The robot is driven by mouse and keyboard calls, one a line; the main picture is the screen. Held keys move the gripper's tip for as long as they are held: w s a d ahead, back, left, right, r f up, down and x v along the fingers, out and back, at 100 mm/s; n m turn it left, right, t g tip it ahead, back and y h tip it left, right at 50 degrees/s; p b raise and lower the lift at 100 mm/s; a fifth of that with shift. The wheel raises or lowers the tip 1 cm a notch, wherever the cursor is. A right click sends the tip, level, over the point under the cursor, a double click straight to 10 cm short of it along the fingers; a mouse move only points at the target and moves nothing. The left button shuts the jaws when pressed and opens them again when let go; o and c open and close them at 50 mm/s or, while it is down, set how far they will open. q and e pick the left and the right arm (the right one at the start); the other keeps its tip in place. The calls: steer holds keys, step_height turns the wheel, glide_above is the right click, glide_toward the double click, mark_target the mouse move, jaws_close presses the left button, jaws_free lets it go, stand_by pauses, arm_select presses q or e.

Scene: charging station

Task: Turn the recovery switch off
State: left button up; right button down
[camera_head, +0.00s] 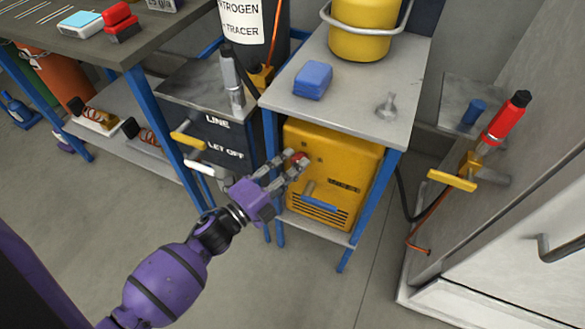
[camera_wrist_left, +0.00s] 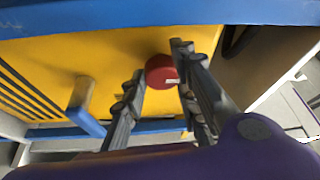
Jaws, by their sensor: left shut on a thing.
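The yellow machine (camera_head: 340,165) sits on the lower shelf of the blue-framed cart. A round red knob (camera_head: 300,157) is on its front face, near the upper left. My left gripper (camera_head: 289,160) reaches in from the left and is shut on the knob, which is partly hidden by the fingers. In the left wrist view the red knob (camera_wrist_left: 160,71) lies between the two fingertips (camera_wrist_left: 159,62), with a small pale mark on it. A grey and blue lever handle (camera_head: 318,199) is on the machine's front below the knob. My right gripper is not in view.
The grey cart top (camera_head: 345,110) above carries a blue block (camera_head: 313,79), a yellow canister (camera_head: 362,28) and a grey fitting (camera_head: 386,104). A dark panel with yellow and white handles (camera_head: 188,141) is at left. The floor in front is clear.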

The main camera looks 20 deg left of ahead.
arm_select(q)
steer(key=shift+s+f+n, duration=0.1)
steer(key=shift+f+n, duration=0.4)
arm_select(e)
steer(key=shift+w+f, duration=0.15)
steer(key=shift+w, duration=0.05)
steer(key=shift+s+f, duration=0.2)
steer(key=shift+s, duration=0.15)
arm_select(q)
steer(key=o, duration=1)
steer(key=shift+d, duration=0.1)
steer(key=shift+r, duration=0.1)
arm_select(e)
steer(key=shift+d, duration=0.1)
arm_select(q)
steer(key=shift+r, duration=0.15)
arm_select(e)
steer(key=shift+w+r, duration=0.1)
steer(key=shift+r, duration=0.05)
arm_select(q)
steer(key=v, duration=1.2)
